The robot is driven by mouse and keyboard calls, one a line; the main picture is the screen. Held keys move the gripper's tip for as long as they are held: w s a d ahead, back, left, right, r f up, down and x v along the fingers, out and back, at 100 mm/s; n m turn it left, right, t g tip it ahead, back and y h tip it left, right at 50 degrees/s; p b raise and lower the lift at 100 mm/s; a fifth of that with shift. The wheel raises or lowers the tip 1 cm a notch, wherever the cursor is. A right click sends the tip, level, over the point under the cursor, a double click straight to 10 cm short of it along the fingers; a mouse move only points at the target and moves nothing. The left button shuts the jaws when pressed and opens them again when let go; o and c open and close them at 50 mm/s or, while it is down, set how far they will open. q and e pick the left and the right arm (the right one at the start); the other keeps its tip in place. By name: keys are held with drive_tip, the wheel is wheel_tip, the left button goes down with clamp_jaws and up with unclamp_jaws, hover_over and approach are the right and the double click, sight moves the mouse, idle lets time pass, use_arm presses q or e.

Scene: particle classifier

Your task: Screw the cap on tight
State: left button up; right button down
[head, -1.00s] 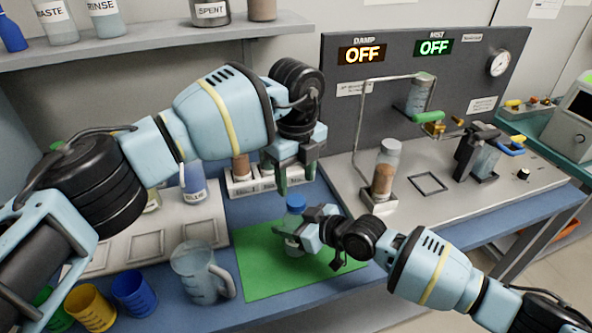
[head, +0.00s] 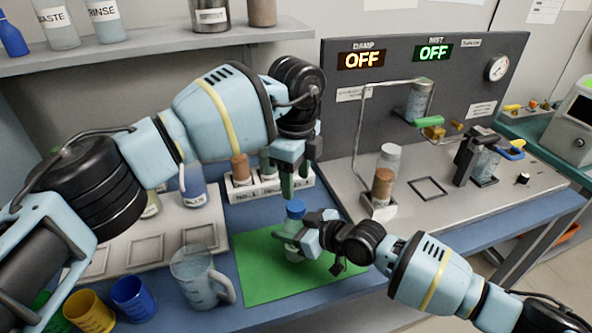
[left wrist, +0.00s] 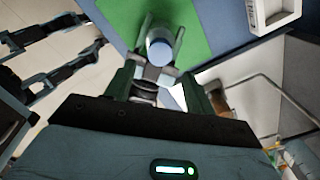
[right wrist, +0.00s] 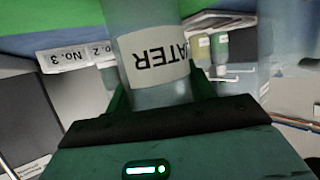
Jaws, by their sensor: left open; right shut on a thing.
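A clear bottle (head: 291,240) with a blue cap (head: 295,209) stands upright over the green mat. My right gripper (head: 302,240) is shut on the bottle's body from the right. In the right wrist view the bottle (right wrist: 156,62) fills the space between the fingers, and its label ends in "ATER". My left gripper (head: 287,188) is open and points down just above the cap. In the left wrist view the cap (left wrist: 160,49) lies between and beyond the two fingertips. I cannot tell how far the cap is threaded.
The green mat (head: 262,275) lies on the blue bench. A clear jug (head: 197,275) stands at its left, near blue and yellow cups (head: 134,295). A numbered rack (head: 240,193) stands behind. The grey apparatus panel (head: 430,110) and its base take up the right.

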sight(296, 205)
use_arm(q)
drive_tip(key=shift+f, duration=3.4)
drive_tip(key=shift+c, duration=0.4)
drive_tip(key=c, duration=1)
drive_tip(key=shift+c, duration=0.2)
drive_tip(key=m, duration=0.6)
drive_tip(key=shift+m, duration=0.3)
drive_tip(key=o, duration=1.1)
drive_tip(key=shift+c, duration=0.2)
